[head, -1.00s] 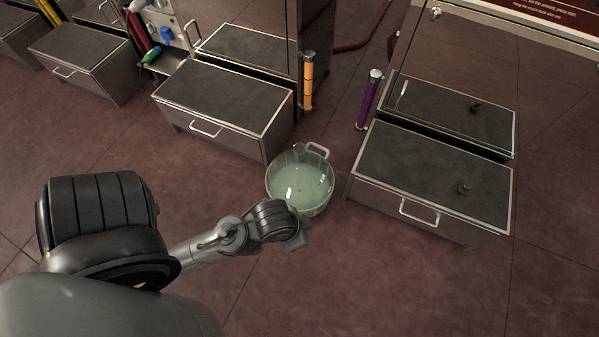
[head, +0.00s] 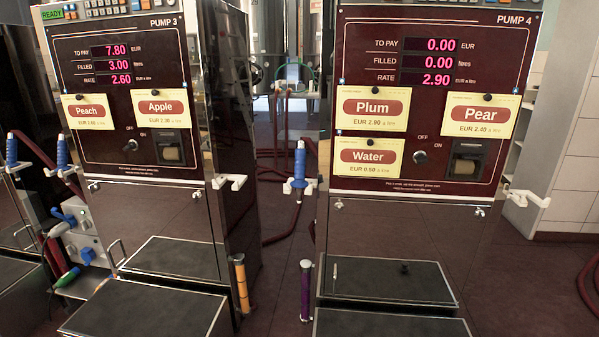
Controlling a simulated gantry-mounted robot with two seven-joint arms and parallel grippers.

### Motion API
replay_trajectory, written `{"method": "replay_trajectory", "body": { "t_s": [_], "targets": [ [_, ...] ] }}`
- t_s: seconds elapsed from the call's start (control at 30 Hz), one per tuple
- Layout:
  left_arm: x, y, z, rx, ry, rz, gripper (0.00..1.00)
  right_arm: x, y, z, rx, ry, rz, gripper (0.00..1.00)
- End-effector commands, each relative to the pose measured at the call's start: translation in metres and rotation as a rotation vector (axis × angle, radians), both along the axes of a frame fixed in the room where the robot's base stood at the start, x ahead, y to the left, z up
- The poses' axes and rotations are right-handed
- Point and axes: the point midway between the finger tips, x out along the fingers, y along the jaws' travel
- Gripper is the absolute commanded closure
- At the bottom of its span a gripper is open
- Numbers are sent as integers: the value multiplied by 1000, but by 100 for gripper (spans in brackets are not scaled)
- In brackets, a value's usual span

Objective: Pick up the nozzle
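A blue nozzle (head: 299,165) hangs upright on a white holder at the left side of Pump 4 (head: 430,100), with a dark red hose near it. Two more blue nozzles, one at the far left (head: 11,150) and one left of Pump 3 (head: 62,155), also stand upright. Several blue handles (head: 62,225) and a green one (head: 68,278) sit at the white panel at lower left. Neither of my grippers shows in this view.
Pump 3 (head: 120,100) reads 7.80 EUR and 3.00 litres; Pump 4 reads zeros. Dark-topped steel steps (head: 390,280) stand below. An orange post (head: 241,285) and a purple post (head: 305,290) flank the gap between the pumps. Red hose lies at the right edge (head: 590,285).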

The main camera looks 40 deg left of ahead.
Motion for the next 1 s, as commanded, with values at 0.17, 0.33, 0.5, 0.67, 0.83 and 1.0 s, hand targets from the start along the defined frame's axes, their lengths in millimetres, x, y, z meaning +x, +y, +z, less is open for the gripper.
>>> {"method": "replay_trajectory", "body": {
  "t_s": [0.17,0.33,0.5,0.67,0.83,1.0],
  "targets": [
    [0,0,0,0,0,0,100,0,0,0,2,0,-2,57],
    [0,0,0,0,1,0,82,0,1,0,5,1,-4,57],
    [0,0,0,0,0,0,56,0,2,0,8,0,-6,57],
    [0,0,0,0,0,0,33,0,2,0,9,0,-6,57],
    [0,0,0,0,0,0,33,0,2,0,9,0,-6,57],
    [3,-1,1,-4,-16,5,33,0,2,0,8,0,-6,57]
  ]
}}
